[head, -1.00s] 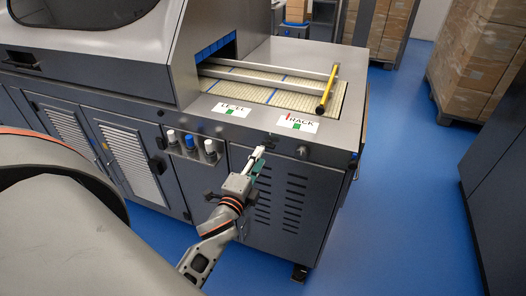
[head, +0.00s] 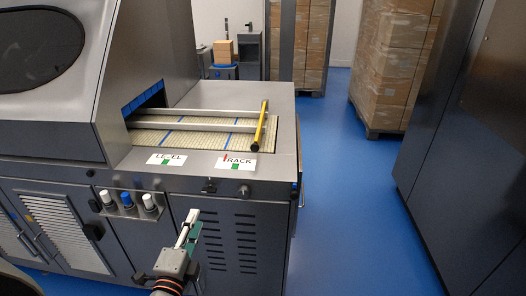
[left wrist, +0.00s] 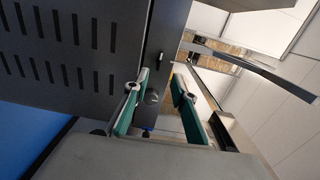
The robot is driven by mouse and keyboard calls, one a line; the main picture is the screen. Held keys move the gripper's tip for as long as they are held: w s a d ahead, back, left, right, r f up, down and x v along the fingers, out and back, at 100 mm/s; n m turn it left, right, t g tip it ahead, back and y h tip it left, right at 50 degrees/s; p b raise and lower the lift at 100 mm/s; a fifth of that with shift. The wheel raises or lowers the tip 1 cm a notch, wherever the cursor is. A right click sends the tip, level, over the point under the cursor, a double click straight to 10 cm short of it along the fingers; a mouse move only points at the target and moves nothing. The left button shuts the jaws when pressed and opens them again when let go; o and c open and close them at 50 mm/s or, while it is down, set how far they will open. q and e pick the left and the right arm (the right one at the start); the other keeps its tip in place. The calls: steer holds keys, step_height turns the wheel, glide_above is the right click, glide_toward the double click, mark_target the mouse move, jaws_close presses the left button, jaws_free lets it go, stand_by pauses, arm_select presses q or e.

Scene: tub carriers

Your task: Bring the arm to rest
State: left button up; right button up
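My left gripper (head: 189,229) is in front of the grey machine's front panel (head: 228,240), below the label cards. In the left wrist view my left gripper (left wrist: 160,105) has its two green-padded fingers apart, with nothing between them. The machine's vented panel and a round knob lie beyond the fingers. My right gripper is not in view.
The conveyor bed (head: 190,140) has metal rails and a yellow bar (head: 259,128) across its end. Cards reading LEVEL (head: 166,159) and TRACK (head: 238,163) lie on the front ledge. Wrapped box stacks (head: 393,60) stand behind. Blue floor (head: 350,200) is clear at right.

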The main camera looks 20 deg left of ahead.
arm_select(q)
steer(key=s+d+f+n+g+h, duration=0.2)
steer(key=s+d+f+n, duration=0.1)
steer(key=f, duration=0.4)
steer(key=s+d+f+n+g+h, duration=0.2)
steer(key=s+d+f+n, duration=0.2)
steer(key=f, duration=0.4)
steer(key=s+d+f+n+g+h, duration=0.2)
steer(key=s+d+f+n+h, duration=0.1)
steer(key=s+d+f, duration=0.2)
step_height(320, 180, down, 3)
steer(key=d, duration=0.2)
steer(key=shift+d+n+g, duration=0.3)
steer(key=shift+d, duration=0.05)
